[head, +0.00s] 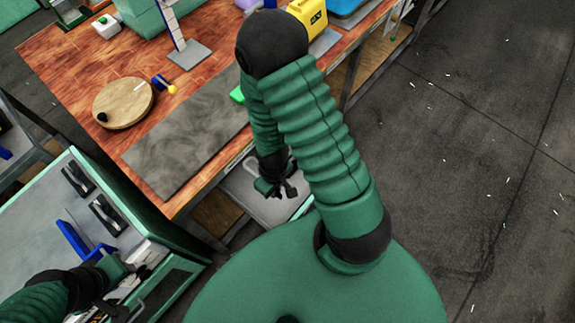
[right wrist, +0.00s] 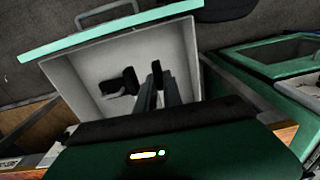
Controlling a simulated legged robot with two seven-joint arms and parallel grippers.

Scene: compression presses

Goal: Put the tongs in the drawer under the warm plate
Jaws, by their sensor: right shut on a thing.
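My right gripper (head: 275,187) is over an open drawer (head: 245,190) at the table's front edge, below a long grey slab (head: 190,140) that looks like the warm plate. In the right wrist view the drawer (right wrist: 75,82) has pale walls and a green front edge with a handle. My right gripper (right wrist: 142,80) points into it, shut on long dark bars (right wrist: 172,88) that look like the tongs. Their far ends are hard to make out. My left gripper (head: 125,268) is by the green cabinet at lower left, its fingers unclear.
The green cabinet (head: 175,262) has black handle-like parts and a blue piece (head: 72,240) on top. A round wooden board (head: 123,103), a stand (head: 188,53) and a yellow box (head: 308,12) are on the wooden table.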

